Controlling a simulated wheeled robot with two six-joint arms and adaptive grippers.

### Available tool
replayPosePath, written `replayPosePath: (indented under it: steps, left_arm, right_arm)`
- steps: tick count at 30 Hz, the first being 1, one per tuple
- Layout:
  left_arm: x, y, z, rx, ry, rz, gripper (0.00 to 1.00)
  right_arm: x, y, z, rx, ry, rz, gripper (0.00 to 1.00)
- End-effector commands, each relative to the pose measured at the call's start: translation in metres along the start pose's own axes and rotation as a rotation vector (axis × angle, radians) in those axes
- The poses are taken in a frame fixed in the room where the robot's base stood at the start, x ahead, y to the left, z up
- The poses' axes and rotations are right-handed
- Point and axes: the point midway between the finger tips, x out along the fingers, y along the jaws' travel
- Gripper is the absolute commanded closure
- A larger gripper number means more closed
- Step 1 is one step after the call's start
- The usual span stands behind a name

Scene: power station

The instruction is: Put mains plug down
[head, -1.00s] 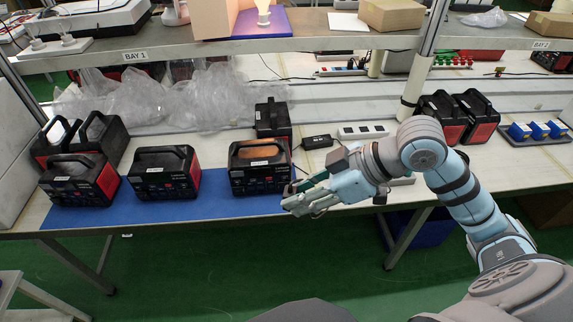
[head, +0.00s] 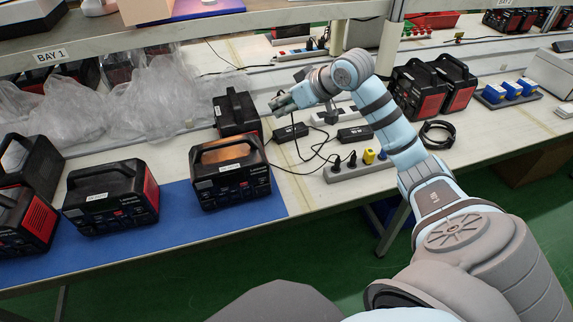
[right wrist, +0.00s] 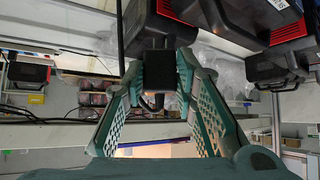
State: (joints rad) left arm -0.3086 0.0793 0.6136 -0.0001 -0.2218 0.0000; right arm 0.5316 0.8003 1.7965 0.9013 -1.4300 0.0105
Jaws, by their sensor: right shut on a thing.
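My right gripper (head: 279,104) is raised over the bench, just right of the rear power station (head: 236,112). In the right wrist view its green fingers (right wrist: 160,75) are closed around a small black block, the mains plug (right wrist: 157,70). The plug is too small to make out in the head view. A black cable (head: 318,152) loops on the bench below the gripper, between the black power bricks (head: 291,132) and the grey socket strip (head: 345,172). The strip holds black plugs and a yellow one. My left gripper is out of view.
An orange-topped power station (head: 232,183) stands on the blue mat (head: 268,208), with others to its left. Crumpled plastic bags (head: 165,108) lie behind. A shelf (head: 190,28) crosses above.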

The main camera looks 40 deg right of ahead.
Motion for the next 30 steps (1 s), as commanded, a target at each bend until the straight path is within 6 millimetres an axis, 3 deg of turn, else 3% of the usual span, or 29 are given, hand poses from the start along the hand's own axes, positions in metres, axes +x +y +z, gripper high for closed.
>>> replayPosePath:
  steps: [1, 6, 8, 12, 18, 30]
  left_arm:
    - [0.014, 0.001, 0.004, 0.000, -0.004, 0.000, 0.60]
    - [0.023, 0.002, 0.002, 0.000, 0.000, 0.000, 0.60]
    - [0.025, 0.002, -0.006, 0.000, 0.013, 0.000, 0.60]
    - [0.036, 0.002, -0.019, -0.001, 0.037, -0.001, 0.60]
    - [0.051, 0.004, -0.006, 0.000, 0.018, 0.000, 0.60]
    - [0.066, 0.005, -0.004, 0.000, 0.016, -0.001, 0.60]
  right_arm:
    - [0.015, 0.013, 0.007, 0.035, -0.005, 0.028, 1.00]
    - [0.035, 0.040, 0.016, 0.093, -0.026, 0.088, 1.00]
    - [0.044, 0.041, 0.025, 0.097, -0.029, 0.091, 1.00]
    - [0.078, 0.041, 0.063, 0.097, -0.032, 0.091, 1.00]
    - [0.125, 0.040, 0.113, 0.097, -0.029, 0.090, 1.00]
    - [0.167, 0.040, 0.158, 0.096, -0.028, 0.091, 1.00]
